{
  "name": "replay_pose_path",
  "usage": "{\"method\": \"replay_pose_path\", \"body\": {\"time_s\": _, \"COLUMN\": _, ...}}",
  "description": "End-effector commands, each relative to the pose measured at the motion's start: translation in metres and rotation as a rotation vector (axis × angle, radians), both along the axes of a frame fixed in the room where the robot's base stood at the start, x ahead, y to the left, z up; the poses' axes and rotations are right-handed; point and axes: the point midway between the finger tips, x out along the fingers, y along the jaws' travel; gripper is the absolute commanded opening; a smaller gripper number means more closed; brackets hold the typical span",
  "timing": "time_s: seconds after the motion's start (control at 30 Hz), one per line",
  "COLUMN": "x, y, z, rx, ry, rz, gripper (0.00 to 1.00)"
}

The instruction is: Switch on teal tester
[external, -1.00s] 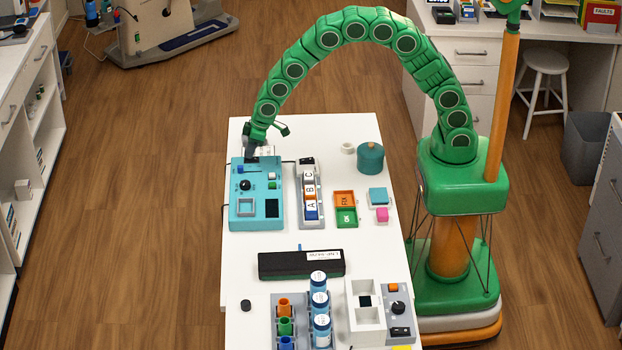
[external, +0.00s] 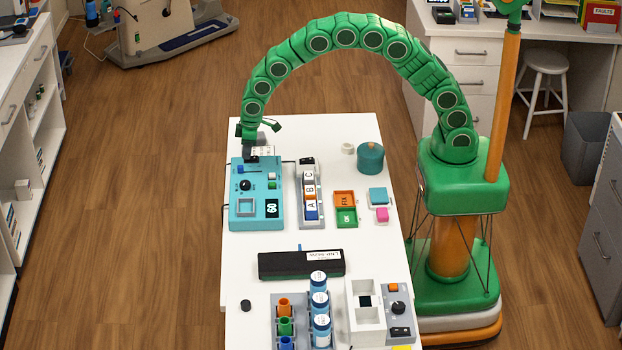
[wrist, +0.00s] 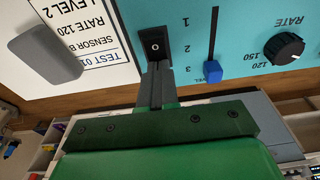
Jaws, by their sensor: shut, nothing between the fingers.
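The teal tester (external: 236,208) lies at the left of the white table in the external view. Its small display (external: 272,208) shows bright white characters. A black rocker switch (wrist: 153,42) sits near its edge in the wrist view, with a white mark showing. My gripper (wrist: 155,68) is shut and empty, its tips just beside the switch; I cannot tell whether they touch it. A blue slider (wrist: 212,72) sits near the 3 mark. A black rate knob (wrist: 284,48) is to its right, near 120.
A rack of A, B, C blocks (external: 311,195) and orange and green trays (external: 345,208) are to the right.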

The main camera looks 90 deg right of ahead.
Motion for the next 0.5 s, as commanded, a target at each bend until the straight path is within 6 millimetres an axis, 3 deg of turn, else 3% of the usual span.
{"method": "replay_pose_path", "body": {"time_s": 0.03, "x": -0.006, "y": 0.000, "z": -0.016, "rx": 0.001, "ry": 0.024, "rz": 0.000, "gripper": 0.00}}
{"method": "replay_pose_path", "body": {"time_s": 0.5, "x": -0.017, "y": 0.001, "z": -0.021, "rx": 0.001, "ry": 0.034, "rz": 0.000, "gripper": 0.00}}
